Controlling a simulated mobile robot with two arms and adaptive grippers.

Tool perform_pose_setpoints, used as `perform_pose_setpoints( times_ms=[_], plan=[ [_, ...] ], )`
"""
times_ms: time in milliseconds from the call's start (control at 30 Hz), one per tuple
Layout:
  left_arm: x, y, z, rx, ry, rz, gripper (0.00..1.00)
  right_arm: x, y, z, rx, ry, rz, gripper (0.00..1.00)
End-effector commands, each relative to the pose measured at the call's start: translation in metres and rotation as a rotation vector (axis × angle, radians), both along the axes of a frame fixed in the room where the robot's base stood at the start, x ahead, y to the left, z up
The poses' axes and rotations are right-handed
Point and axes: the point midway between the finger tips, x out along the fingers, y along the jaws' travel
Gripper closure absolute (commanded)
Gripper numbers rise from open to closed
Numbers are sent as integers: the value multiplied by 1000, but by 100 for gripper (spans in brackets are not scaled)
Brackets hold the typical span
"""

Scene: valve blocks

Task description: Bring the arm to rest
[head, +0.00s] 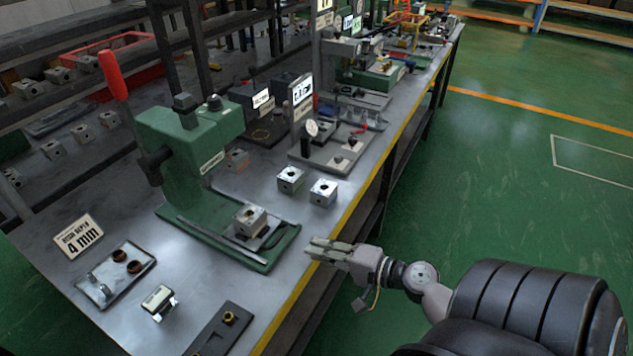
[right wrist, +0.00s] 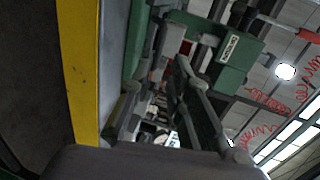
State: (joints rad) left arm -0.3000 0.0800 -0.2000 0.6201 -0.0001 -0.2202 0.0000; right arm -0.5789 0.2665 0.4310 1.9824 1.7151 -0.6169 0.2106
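My right gripper (head: 313,248) is at the table's yellow front edge, right of the green press base, with its fingers pointing left over the tabletop. Its fingers look parted with nothing between them; they also show in the right wrist view (right wrist: 165,100). The green press (head: 180,140) with a red lever handle stands on the grey table (head: 330,222). A metal valve block (head: 250,219) sits on the press base, apart from the gripper. Two more blocks (head: 290,180) (head: 323,192) stand behind the gripper on the table. My left gripper is not in view.
A sign (head: 78,237), a tray with brown round parts (head: 115,274), a small metal piece (head: 158,301) and a dark plate with a brass ring (head: 222,332) occupy the near table. Labelled fixtures (head: 335,145) stand farther back. Open green floor (head: 510,190) lies to the right.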

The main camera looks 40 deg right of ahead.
Motion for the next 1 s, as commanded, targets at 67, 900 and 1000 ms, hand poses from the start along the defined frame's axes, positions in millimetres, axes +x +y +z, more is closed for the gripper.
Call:
perform_pose_setpoints(
  times_ms=[67, 900, 1000],
  plan=[
    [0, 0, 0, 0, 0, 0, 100, 0, 0, 0, 0, 0, 0, 82],
    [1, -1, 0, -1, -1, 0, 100, -87, 164, -71, -816, 211, 752, 82],
    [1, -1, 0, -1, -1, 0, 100, -103, 165, -77, -969, 269, 836, 82]
  ],
)
